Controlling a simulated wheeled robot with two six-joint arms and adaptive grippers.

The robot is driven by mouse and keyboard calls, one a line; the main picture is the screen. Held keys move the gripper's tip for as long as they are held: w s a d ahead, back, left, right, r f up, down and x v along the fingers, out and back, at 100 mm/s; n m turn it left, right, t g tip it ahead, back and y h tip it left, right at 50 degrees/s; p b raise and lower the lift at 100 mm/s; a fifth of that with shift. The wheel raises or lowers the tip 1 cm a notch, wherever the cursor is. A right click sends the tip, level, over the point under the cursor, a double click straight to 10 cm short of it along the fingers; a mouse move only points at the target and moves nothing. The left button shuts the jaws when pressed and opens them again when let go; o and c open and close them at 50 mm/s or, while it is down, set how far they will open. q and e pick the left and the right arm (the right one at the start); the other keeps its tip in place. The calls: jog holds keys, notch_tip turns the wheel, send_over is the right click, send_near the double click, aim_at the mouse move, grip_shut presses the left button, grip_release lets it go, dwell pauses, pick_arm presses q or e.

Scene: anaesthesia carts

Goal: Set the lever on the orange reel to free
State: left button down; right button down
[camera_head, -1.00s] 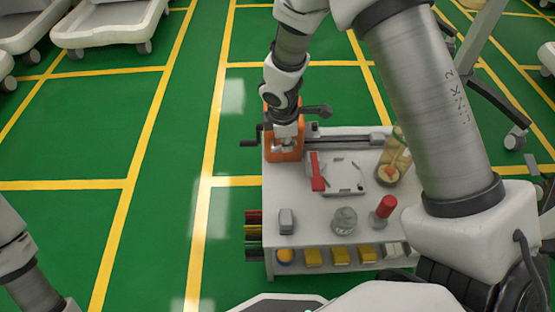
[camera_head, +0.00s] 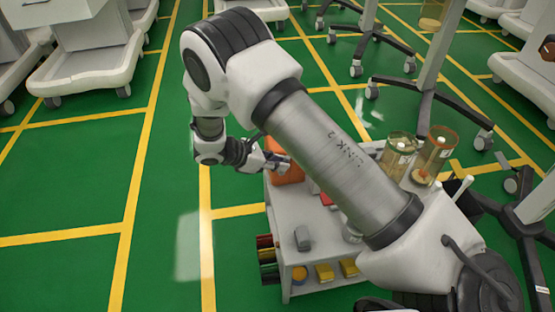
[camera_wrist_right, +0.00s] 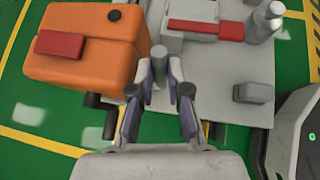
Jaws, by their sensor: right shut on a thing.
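The orange reel (camera_head: 288,176) sits at the far left corner of the white cart top, partly covered by my right gripper (camera_head: 274,162). In the right wrist view the reel (camera_wrist_right: 85,72) is a rounded orange block with a red piece (camera_wrist_right: 60,46) on its face and a dark crank at its side. My right gripper (camera_wrist_right: 168,75) is beside the reel's edge, fingers close together, shut on what seems to be the lever. My left gripper is out of view.
Wheeled stands are behind; green floor is open at left.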

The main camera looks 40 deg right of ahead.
jog(key=shift+a+f+h, duration=0.15)
jog(key=shift+a+h, duration=0.05)
jog(key=shift+h, duration=0.1)
dwell(0.4)
jog(key=c, duration=1.4)
grip_release()
jog(key=v, duration=1.2)
jog(key=shift+w, duration=0.2)
jog(key=shift+f, duration=0.1)
